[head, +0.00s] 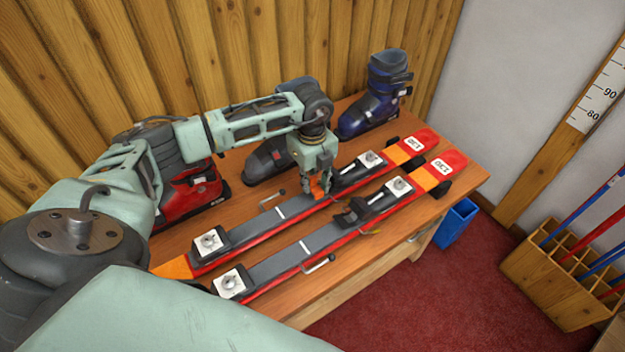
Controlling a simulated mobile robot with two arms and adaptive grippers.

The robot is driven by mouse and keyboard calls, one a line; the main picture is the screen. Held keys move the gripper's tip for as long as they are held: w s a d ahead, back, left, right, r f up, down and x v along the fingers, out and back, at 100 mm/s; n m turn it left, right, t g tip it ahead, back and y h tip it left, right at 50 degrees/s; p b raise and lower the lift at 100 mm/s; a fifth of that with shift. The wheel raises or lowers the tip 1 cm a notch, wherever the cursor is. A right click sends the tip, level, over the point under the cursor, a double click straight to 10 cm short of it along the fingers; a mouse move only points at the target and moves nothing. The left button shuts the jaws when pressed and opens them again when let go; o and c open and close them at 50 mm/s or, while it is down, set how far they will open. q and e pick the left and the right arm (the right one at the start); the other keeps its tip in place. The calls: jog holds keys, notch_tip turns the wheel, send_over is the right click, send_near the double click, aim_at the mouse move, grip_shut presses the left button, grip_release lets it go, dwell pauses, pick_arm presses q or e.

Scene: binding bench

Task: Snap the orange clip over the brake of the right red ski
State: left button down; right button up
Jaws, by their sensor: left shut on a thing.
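Two red skis with grey top plates lie side by side on the wooden bench. The left ski (268,224) is farther back and the right ski (289,262) is nearer the front edge. The right ski's brake (319,264) shows as a thin metal loop sticking out at its front side. My left gripper (320,190) is shut on the orange clip (317,188), beside the left ski's heel binding and away from the right ski's brake. The fingers partly hide the clip. My right gripper is not in view.
Behind the skis stand a red boot (190,190), a grey boot (262,162) and a blue boot (385,95). A blue bin (456,224) stands on the floor by the bench (385,258). A wooden rack (555,285) holds poles at right.

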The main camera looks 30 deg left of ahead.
pick_arm(q)
jog(key=shift+f+b, duration=0.95)
jog(key=shift+f, duration=0.4)
dwell(0.3)
